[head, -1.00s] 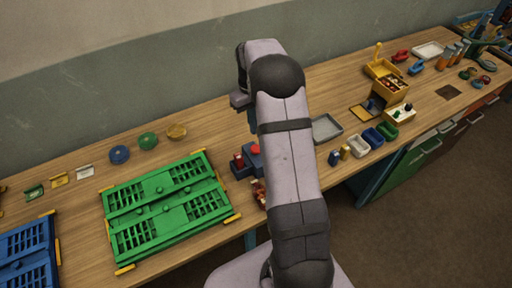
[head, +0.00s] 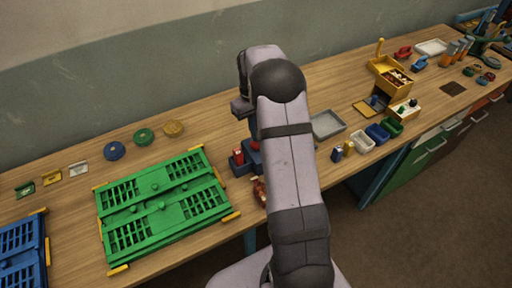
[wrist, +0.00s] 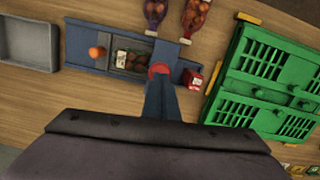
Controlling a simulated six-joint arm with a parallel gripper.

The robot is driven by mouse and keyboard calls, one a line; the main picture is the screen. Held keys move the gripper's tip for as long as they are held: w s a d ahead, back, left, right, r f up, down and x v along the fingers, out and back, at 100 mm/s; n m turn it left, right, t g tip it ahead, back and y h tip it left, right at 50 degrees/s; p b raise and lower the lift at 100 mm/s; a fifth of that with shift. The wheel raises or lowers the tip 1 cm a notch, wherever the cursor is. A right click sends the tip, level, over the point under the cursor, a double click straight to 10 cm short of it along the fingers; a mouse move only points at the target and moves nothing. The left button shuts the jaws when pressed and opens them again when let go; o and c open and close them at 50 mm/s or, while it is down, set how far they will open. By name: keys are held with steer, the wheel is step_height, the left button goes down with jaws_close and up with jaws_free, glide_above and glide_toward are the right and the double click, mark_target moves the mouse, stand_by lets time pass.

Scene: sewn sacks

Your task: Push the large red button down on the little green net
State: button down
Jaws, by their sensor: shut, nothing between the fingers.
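The large red button (wrist: 159,69) sits on a blue fixture (wrist: 93,65) in the wrist view. My gripper (wrist: 162,84) is shut and empty, its fingertips at the button's near edge and partly covering it; I cannot tell whether they touch. A small net with round brown items and a green part (wrist: 130,57) lies in the fixture's recess, just left of the button. In the head view my gripper (head: 254,134) is above the blue fixture (head: 241,169), and the button is hidden.
An orange knob (wrist: 97,52) stands on the fixture, and a small red box (wrist: 192,78) is beside the button. Two filled nets (wrist: 194,15) lie beyond. A green crate (head: 160,205) lies left on the table, a grey tray (head: 327,124) right.

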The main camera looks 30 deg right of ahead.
steer(key=shift+f, duration=0.6)
